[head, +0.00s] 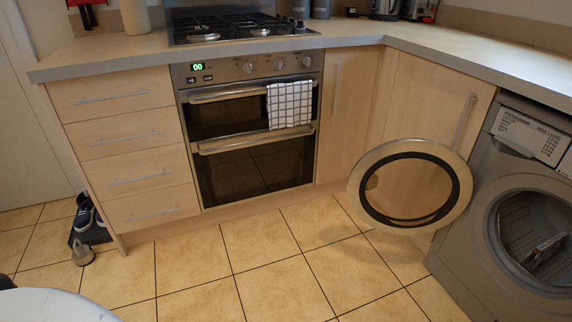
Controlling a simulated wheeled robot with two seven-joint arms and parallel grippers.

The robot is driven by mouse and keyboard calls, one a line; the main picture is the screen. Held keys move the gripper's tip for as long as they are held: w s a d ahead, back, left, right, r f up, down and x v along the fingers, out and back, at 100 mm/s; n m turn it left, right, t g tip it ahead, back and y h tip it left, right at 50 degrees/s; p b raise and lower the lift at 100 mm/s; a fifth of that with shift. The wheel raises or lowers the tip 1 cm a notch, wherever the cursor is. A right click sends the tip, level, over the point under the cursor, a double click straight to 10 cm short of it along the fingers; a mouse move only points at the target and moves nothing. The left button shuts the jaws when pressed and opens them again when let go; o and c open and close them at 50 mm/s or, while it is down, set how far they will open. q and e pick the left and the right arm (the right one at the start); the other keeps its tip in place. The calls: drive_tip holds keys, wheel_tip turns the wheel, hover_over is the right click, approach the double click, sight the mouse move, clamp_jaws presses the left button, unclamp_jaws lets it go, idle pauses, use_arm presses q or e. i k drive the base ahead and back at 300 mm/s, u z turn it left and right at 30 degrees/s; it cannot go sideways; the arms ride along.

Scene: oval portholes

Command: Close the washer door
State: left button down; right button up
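The washer (482,222) is a grey front-loader under the worktop at the right edge of the head view. Its round door (461,200) stands wide open to the left of the machine, a pale ring with a dark inner rim and a see-through middle. The drum opening (535,235) is uncovered, and something grey and dark lies inside it. The door's hinge is not clearly visible. Neither of my grippers shows in this view.
Tiled floor (250,265) is clear in front of the oven (250,165) and below the door. Cabinets (335,120) stand behind the door. Shoes (85,215) and a small grey object (83,252) lie at the left. A white rounded surface (50,305) fills the bottom left corner.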

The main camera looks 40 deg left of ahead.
sight(363, 177)
drive_tip(key=u, duration=3.8)
drive_tip(key=i, duration=0.2)
drive_tip(key=z, duration=2.5)
drive_tip(key=i, duration=1.05)
drive_tip(key=z, duration=1.15)
drive_tip(key=i, duration=0.6)
drive_tip(key=z, duration=0.55)
